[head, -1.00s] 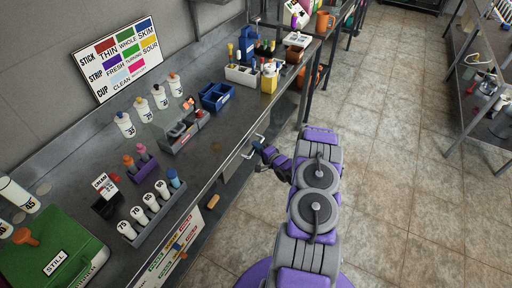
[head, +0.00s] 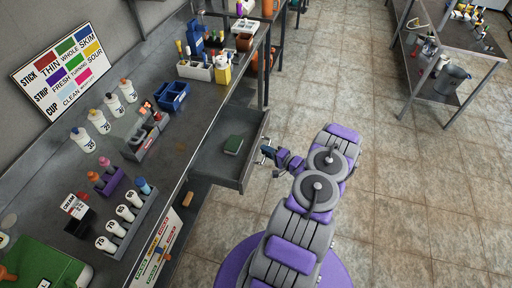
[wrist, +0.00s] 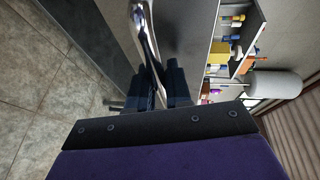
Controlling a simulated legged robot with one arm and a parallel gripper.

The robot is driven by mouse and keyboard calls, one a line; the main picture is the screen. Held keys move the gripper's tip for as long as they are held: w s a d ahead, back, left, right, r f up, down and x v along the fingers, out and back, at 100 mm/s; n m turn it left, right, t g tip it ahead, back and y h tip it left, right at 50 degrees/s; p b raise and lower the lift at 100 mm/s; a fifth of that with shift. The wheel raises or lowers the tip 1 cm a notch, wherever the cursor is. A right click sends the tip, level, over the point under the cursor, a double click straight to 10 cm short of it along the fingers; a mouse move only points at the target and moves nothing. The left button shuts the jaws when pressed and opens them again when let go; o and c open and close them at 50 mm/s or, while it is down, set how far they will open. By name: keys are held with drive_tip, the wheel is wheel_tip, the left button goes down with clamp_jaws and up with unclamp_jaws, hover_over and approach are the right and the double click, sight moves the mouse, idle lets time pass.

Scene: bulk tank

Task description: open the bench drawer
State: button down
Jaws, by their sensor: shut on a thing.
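The bench drawer (head: 220,169) stands pulled out from the bench front in the head view, and its inside shows. My gripper (head: 268,153) is at the drawer's outer front, at the handle. In the wrist view my gripper (wrist: 160,88) is shut on the shiny metal drawer handle (wrist: 146,35). The handle's lower end is hidden between the fingers.
The steel bench top (head: 165,125) holds bottles, a blue bin (head: 173,96), racks and a green case (head: 50,262). The tiled floor (head: 400,170) right of my arm is clear. Another metal table (head: 460,40) stands at the far right.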

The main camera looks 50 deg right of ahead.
drive_tip(key=shift+s+f, duration=0.35)
drive_tip(key=shift+s, duration=0.55)
drive_tip(key=c, duration=1.5)
unclamp_jaws()
drive_tip(key=o, duration=0.4)
drive_tip(key=shift+r, duration=0.15)
drive_tip(key=shift+d+r, duration=0.1)
drive_tip(key=shift+d, duration=0.05)
drive_tip(key=s+r+p, duration=0.1)
drive_tip(key=s, duration=0.4)
drive_tip(key=s+r, duration=0.1)
drive_tip(key=s, duration=0.5)
drive_tip(key=s+r+p, duration=0.1)
drive_tip(key=s, duration=0.5)
drive_tip(key=shift+p, duration=0.35)
